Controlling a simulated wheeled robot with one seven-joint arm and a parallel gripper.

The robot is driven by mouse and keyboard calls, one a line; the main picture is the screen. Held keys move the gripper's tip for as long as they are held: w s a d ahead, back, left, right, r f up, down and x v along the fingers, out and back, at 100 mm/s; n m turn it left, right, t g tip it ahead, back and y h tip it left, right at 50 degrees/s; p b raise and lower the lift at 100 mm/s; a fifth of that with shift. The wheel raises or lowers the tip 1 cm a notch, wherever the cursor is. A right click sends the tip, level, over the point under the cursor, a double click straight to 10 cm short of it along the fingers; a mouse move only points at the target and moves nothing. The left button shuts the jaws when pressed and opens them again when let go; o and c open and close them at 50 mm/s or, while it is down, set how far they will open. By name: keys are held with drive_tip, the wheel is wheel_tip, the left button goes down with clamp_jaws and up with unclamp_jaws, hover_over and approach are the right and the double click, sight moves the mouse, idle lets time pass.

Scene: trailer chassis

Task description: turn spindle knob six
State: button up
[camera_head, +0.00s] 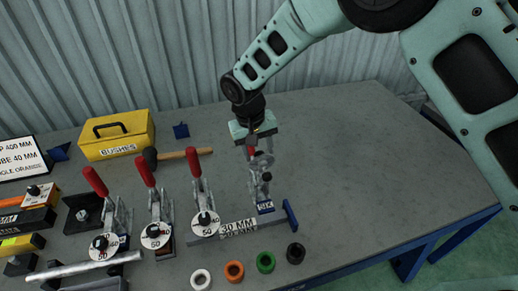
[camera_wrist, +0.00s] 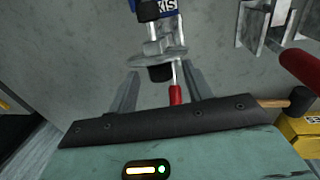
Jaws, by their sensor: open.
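A small clamp station with a blue label reading SIX (camera_head: 265,207) stands at the right end of the row on the grey bench. It also shows upside down in the wrist view, where its blue label (camera_wrist: 168,5) is at the top. A grey disc-like part (camera_wrist: 165,55) and a dark knob-like piece (camera_wrist: 160,73) show below that label; I cannot tell surely which is the spindle knob. A red handle (camera_wrist: 175,94) shows between the fingers. My gripper (camera_head: 259,158) is open over the station, pointing down, its fingers (camera_wrist: 160,85) on either side of the handle. Contact is unclear.
Several red-handled clamps with round dials, such as the nearest one (camera_head: 198,190), stand to the left. A bar marked 30 MM (camera_head: 237,226) lies beside the station. Coloured rings, including a green one (camera_head: 265,261), lie in front. The bench (camera_head: 370,150) is clear to the right.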

drive_tip(key=shift+d+f, duration=0.15)
drive_tip(key=shift+f, duration=0.65)
drive_tip(key=c, duration=1)
drive_tip(key=shift+o, duration=0.2)
drive_tip(key=shift+w, duration=0.1)
